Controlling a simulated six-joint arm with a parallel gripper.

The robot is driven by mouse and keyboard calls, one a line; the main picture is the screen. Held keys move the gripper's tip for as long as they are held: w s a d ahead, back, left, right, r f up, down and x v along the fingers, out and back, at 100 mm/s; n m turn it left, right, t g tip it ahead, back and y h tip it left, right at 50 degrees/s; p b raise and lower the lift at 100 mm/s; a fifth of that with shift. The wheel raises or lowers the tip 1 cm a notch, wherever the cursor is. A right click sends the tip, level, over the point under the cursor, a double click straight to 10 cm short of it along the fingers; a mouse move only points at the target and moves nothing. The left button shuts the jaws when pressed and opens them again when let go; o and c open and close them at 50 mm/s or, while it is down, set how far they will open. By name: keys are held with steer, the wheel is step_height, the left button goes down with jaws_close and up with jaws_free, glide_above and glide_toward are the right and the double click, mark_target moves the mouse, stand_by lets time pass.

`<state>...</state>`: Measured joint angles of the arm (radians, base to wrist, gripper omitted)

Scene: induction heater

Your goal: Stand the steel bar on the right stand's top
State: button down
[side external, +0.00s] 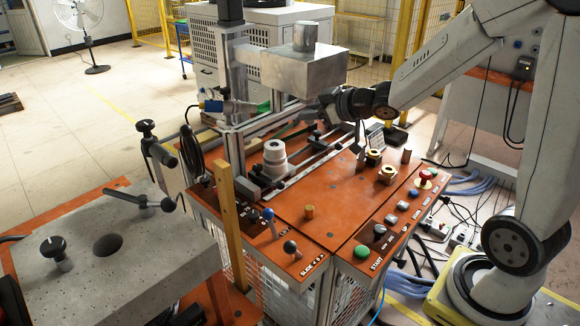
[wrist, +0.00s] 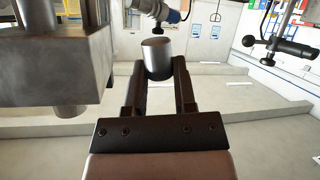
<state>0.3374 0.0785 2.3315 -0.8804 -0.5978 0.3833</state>
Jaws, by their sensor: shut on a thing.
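The steel bar (wrist: 157,60) is a short grey cylinder standing between my gripper's fingertips (wrist: 158,72) in the wrist view. The fingers are shut on its sides, and its top end rises above them. In the side external view my gripper (side external: 315,113) reaches in from the right, above the orange-red machine top and just below the grey head block. The bar cannot be made out clearly there. A white stepped cylinder (side external: 274,162) stands on the machine top, left of and below my gripper. I cannot tell which piece is the right stand.
The grey head block (side external: 303,68) overhangs close to my gripper and fills the left of the wrist view (wrist: 50,65). Brass nut-like pieces (side external: 387,175) and a brown cylinder (side external: 406,156) stand at the right. The front middle of the orange-red top (side external: 335,205) is mostly clear.

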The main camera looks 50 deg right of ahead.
steer(key=shift+w, duration=0.1)
steer(key=w+f, duration=0.2)
steer(key=w, duration=0.2)
steer(key=w+d+f, duration=0.1)
steer(key=w+f, duration=0.2)
steer(key=w, duration=0.1)
steer(key=w+f, duration=0.3)
steer(key=w, duration=0.1)
steer(key=shift+d, duration=0.3)
steer(key=shift+w+f, duration=0.3)
steer(key=shift+f, duration=0.05)
steer(key=shift+w+d+f, duration=0.1)
steer(key=shift+w+f, duration=0.2)
steer(key=shift+f, duration=0.05)
steer(key=shift+w+f, duration=0.15)
steer(key=shift+f, duration=0.65)
steer(key=shift+w+f, duration=0.1)
steer(key=shift+f, duration=0.7)
steer(key=shift+f, duration=0.2)
